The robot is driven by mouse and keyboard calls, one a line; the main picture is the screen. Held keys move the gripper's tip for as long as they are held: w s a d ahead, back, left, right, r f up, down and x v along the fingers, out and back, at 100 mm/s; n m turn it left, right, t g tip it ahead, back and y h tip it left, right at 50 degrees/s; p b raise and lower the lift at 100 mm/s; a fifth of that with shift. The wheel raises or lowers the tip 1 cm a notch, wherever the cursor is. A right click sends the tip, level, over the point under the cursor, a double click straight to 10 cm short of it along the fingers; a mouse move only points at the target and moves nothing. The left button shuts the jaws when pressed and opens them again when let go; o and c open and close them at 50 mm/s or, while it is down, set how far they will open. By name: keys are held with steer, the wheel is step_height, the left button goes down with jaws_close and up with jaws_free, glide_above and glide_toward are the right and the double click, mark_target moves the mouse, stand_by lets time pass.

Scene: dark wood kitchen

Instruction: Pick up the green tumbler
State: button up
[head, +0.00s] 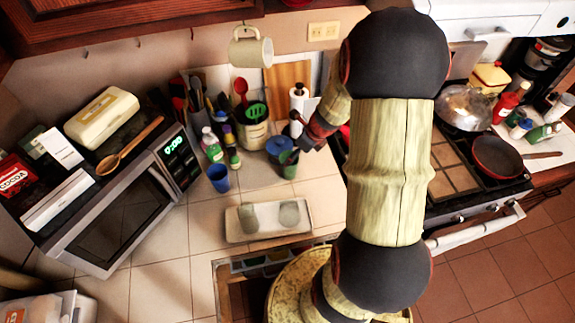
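A small green tumbler (290,167) stands on the white tiled counter, in front of a blue container (279,147) and touching or nearly touching it in the picture. My arm reaches in from the lower right and bends down at the top. My gripper (304,143) is small and dark, just up and right of the tumbler. Its fingertips are too small to tell whether they are open or shut, and I cannot tell whether they touch the tumbler.
A blue cup (218,178) stands left of the tumbler, with bottles (212,146) and a utensil crock (252,130) behind. A pale tray (268,219) lies in front. A microwave (120,210) is at left; the stove (462,160) is at right. A mug (250,50) hangs above.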

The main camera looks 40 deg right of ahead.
steer(key=b+x, duration=0.2)
steer(key=x, duration=0.6)
steer(key=shift+w+d, duration=0.15)
steer(key=shift+r, duration=0.1)
steer(key=shift+c, duration=1.2)
steer(key=c, duration=1)
